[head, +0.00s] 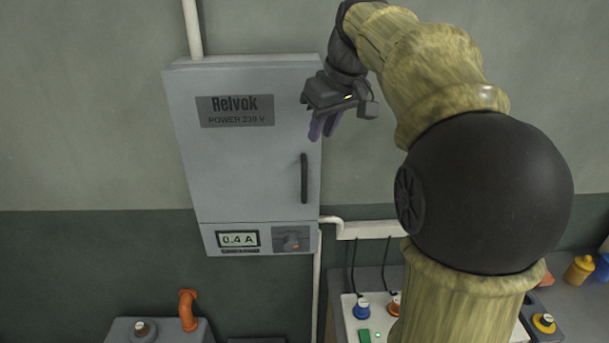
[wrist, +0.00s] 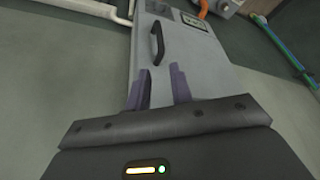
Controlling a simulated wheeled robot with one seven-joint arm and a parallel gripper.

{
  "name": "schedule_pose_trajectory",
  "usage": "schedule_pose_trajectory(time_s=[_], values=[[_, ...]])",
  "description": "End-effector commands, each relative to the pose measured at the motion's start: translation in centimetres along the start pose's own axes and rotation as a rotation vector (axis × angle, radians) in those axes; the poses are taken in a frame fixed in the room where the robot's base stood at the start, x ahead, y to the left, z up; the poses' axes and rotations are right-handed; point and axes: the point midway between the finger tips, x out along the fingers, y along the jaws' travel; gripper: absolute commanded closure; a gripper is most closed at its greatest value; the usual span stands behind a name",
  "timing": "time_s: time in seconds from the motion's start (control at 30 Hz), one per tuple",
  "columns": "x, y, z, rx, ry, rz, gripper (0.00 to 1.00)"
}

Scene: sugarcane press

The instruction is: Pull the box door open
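The grey wall box (head: 235,165) hangs on the wall left of centre in the head view, and its door is shut. A dark vertical handle (head: 304,178) sits at the door's right side; the handle also shows in the wrist view (wrist: 157,43). My gripper (head: 323,128) is near the box's upper right edge, above the handle in the picture. In the wrist view its two purple fingers (wrist: 160,88) are apart with nothing between them. The handle lies beyond the fingertips and does not touch them.
Below the door are a 0.4 A display (head: 238,239) and a dark switch (head: 291,239). A white pipe (head: 193,28) rises from the box top. A control panel with knobs (head: 362,308) and a grey unit with an orange pipe (head: 188,310) stand below. Wall left of the box is clear.

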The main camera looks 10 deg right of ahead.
Motion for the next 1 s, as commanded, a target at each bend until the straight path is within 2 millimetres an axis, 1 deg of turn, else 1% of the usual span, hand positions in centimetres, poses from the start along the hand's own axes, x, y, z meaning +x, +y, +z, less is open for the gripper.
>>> schedule_pose_trajectory(time_s=[0.03,0.2,0.7,0.8,0.9,1.0], values=[[0.9,-0.1,0.1,-0.001,-0.003,-0.002,0.78],[3.9,-0.1,0.1,-0.001,-0.005,-0.003,0.78],[12.6,-0.1,0.1,0.001,-0.005,-0.003,0.78],[13.9,0.0,0.0,0.001,-0.003,-0.002,0.78],[14.8,0.0,0.1,0.0,-0.003,-0.001,0.78],[15.1,0.0,0.0,0.0,-0.001,0.0,0.78]])
